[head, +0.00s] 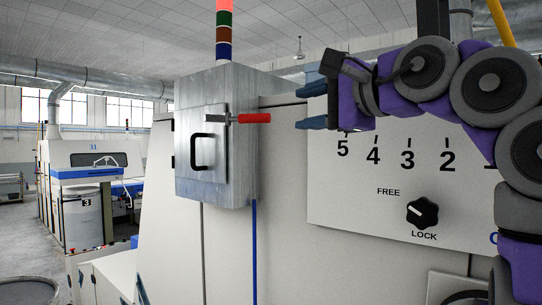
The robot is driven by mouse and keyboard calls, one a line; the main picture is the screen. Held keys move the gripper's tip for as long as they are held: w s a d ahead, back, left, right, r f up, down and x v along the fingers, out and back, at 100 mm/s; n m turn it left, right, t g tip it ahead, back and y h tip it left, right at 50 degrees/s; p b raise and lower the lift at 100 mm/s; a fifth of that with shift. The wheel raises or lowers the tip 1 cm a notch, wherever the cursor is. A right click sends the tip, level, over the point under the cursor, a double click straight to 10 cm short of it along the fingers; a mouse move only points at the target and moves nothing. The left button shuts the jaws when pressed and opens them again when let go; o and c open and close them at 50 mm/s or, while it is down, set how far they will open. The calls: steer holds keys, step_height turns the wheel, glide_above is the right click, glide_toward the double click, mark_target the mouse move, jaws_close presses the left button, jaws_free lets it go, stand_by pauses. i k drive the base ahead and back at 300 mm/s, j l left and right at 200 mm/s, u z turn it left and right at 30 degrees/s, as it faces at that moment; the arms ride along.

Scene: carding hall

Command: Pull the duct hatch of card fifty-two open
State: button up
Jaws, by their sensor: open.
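A grey metal duct box (241,150) is fixed high on the pale machine left of centre. Its front carries a square hatch (213,185) with a black bow handle (196,150); the hatch looks shut. A lever with a red grip (254,118) lies level at the hatch's right edge, its grip pointing right. My gripper (306,106) is to the right of the red grip, pointing left, with its blue fingers apart and nothing between them. It looks clear of the lever and the handle. No number fifty-two is readable on this machine.
A white panel (350,205) with a number scale and a black FREE/LOCK knob (422,212) stands behind and below my arm. A signal lamp (224,30) rises above the box. Another machine marked 31 (93,160) stands at left. A round drum top (30,290) is lower left.

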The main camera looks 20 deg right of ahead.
mark_target(201, 147)
steer(key=k+j, duration=0.1)
steer(key=k, duration=0.4)
steer(key=k+j, duration=0.1)
steer(key=k, duration=0.4)
